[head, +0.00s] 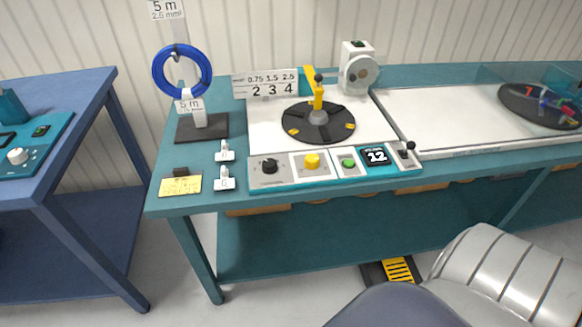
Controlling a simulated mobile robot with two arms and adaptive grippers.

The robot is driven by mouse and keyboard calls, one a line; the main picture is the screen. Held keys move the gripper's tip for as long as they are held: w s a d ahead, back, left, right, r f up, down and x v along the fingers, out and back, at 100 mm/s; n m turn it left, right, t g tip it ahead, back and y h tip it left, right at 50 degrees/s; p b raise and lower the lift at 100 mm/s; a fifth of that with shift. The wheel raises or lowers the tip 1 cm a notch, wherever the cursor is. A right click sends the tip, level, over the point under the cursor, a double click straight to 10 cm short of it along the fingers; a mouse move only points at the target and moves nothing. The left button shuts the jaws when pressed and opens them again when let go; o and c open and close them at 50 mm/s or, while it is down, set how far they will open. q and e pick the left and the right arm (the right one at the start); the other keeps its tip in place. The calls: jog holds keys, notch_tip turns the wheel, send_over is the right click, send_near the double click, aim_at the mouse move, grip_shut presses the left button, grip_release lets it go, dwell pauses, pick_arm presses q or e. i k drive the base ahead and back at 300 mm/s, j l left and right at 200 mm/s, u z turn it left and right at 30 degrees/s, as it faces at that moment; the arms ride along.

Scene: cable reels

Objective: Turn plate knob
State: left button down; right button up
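A black round plate (337,126) with yellow marks and a central post lies flat on the white top of the teal bench. A control panel (289,179) runs along the bench's front edge. On it are a black knob (269,166) at the left, a yellow knob (312,161), a green button (348,163) and a display (376,156) reading 12. I cannot tell which knob belongs to the plate, nor exactly where each points. Neither of my grippers is in view.
A blue cable coil (158,72) hangs on a stand at the left. A yellow note (181,185) and two small labelled parts lie left of the panel. A black-knobbed lever (407,150) stands at its right end. A number sign (266,85) stands behind.

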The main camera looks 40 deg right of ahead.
aim_at(312, 162)
jog(key=z, duration=1.35)
